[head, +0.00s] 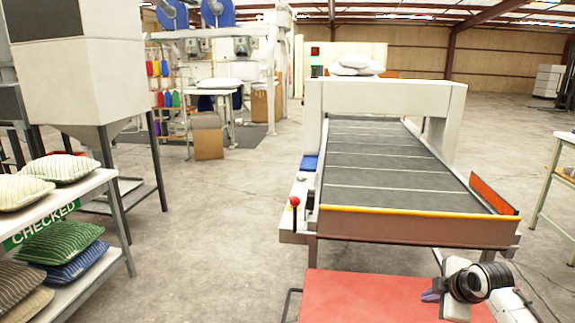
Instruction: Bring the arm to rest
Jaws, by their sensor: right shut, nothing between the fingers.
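My right arm comes in at the bottom right corner of the head view. Its gripper (430,296) is over the right part of a red-topped surface (365,298), in front of the near end of a conveyor. The fingers are small and dark, pointing left, shut with nothing held. How high the gripper is above the red surface I cannot tell. My left gripper is not in view.
The conveyor (385,170) stands ahead, with a red-knobbed lever (294,202) at its left. A shelf marked CHECKED (42,225) holds several pillows at the left. A table (560,165) stands at the right edge. Bare floor (215,255) lies between shelf and conveyor.

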